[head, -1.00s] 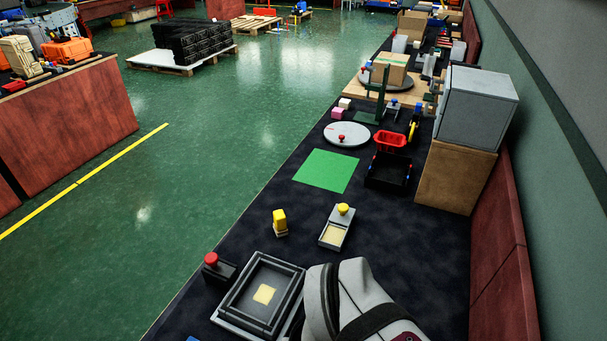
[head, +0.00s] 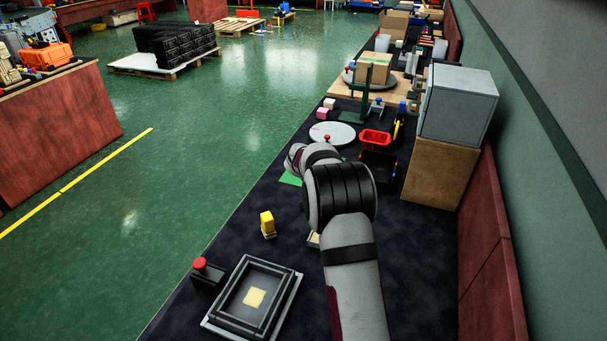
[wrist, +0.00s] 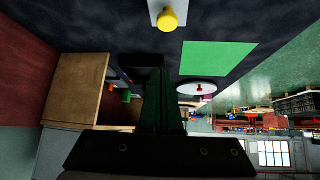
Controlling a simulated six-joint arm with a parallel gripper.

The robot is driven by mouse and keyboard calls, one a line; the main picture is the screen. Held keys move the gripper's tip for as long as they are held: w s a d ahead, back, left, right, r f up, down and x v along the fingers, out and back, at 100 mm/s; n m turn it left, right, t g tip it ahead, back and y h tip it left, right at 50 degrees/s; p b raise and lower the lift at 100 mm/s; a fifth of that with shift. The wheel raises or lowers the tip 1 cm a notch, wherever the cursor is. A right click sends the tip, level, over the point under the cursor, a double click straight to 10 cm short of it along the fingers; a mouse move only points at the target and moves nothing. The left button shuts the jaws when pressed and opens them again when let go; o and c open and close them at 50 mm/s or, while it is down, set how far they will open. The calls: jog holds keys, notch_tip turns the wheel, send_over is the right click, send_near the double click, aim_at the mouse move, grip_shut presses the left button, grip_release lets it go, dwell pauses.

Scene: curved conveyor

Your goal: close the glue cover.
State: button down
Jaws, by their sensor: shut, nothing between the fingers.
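A small grey box with a yellow knob (wrist: 169,18) shows at the top edge of the wrist view, partly cut off. In the head view only a pale corner of this box (head: 314,240) shows; my arm hides the rest, so I cannot tell how its cover stands there. My gripper (wrist: 155,68) is shut and empty in the wrist view, dark and pointing over the table, apart from the knob. In the head view, my arm hides its fingertips.
A yellow block (head: 267,223) stands left of my arm. A grey frame with a pale square (head: 236,312) and a red button (head: 200,264) lie nearer. A green sheet (wrist: 218,58), white disc (head: 332,133), red basket (head: 375,138) and grey cabinet (head: 460,105) are beyond.

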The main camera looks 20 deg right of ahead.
jog(key=x, duration=1.1)
jog(key=shift+w+f, duration=0.1)
jog(key=shift+w, duration=0.1)
jog(key=shift+s+a+f, duration=0.1)
jog(key=shift+s+a, duration=0.6)
jog(key=shift+a, duration=0.35)
jog(key=shift+s+a+f, duration=0.1)
jog(key=shift+s+a, duration=0.3)
jog(key=shift+a, duration=0.15)
jog(key=s+a, duration=0.6)
jog(key=shift+f, duration=0.1)
